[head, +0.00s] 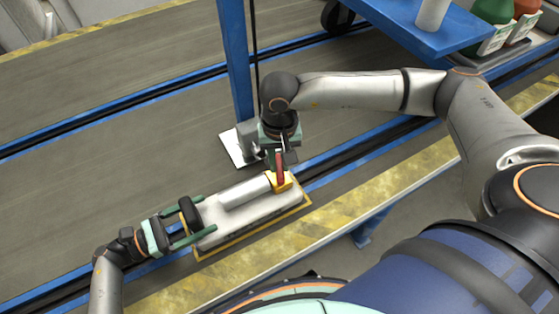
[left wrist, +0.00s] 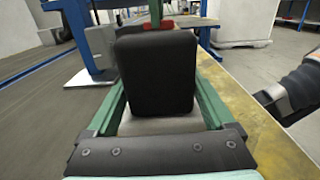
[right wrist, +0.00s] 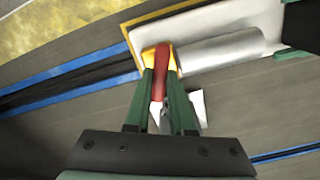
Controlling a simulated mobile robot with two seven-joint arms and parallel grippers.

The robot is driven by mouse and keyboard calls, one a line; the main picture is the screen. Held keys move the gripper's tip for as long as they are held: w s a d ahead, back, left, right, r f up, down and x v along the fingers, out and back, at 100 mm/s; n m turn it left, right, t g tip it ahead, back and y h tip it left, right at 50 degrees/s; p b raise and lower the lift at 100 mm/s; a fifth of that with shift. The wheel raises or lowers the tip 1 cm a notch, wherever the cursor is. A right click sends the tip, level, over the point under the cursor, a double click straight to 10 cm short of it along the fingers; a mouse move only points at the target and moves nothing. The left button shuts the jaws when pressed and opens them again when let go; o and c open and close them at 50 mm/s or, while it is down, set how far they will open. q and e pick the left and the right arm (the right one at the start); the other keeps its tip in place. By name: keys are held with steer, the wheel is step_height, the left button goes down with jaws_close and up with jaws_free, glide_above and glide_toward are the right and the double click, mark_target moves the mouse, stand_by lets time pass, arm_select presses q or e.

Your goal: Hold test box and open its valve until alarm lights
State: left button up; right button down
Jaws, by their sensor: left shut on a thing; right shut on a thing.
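The test box (head: 222,232) is a pale grey slab with a silver cylinder (head: 244,190) on top, lying inside a yellow outline on the bench. A black block (head: 190,213) stands at its left end; it fills the middle of the left wrist view (left wrist: 155,75). My left gripper (head: 188,222) is shut around the black block, one green finger on each side. The valve has a yellow body (head: 283,184) and a red lever (head: 279,167) at the box's right end. My right gripper (right wrist: 163,95) is shut on the red lever from above. No lit alarm shows.
A blue post (head: 236,70) with a pale foot plate (head: 238,147) stands behind the box. A blue shelf (head: 425,30) with bottles is at the upper right. Yellow-striped edging (head: 370,187) runs along the bench front. Grey bench surface (head: 90,185) behind and left is clear.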

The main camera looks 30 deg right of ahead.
mark_target(280, 167)
steer(key=shift+n, duration=1.1)
steer(key=c, duration=0.8)
jaws_free()
steer(key=shift+o, duration=0.2)
step_height(280, 167, up, 12)
